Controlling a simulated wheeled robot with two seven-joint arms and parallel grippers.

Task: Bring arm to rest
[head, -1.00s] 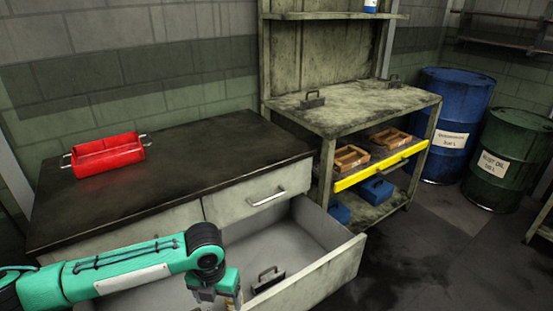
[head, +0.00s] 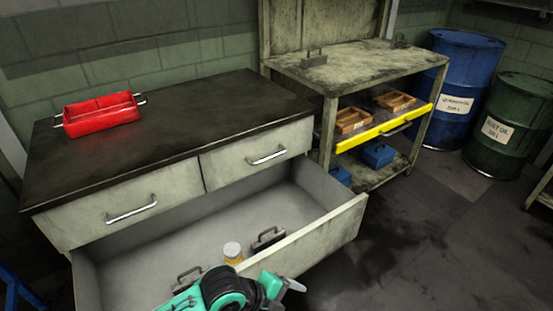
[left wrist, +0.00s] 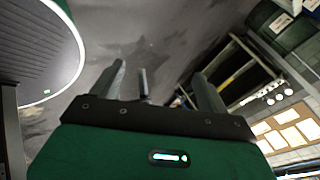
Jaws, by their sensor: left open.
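My left arm comes in at the bottom of the head view, in front of the open drawer (head: 300,202). My left gripper shows in the left wrist view (left wrist: 163,88) with its two fingers apart and nothing between them. In the head view only a small part at the arm's end shows, near the drawer's front edge. A small can (head: 232,252) with a white lid and yellow label stands upright in the drawer, apart from the arm. My right gripper is in neither view.
Dark handled blocks (head: 267,239) lie in the drawer beside the can. A red tray (head: 102,115) sits on the cabinet top (head: 190,120). A workbench (head: 365,68) with a yellow-fronted shelf and a blue barrel (head: 460,85) stand right. The floor right of the drawer is clear.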

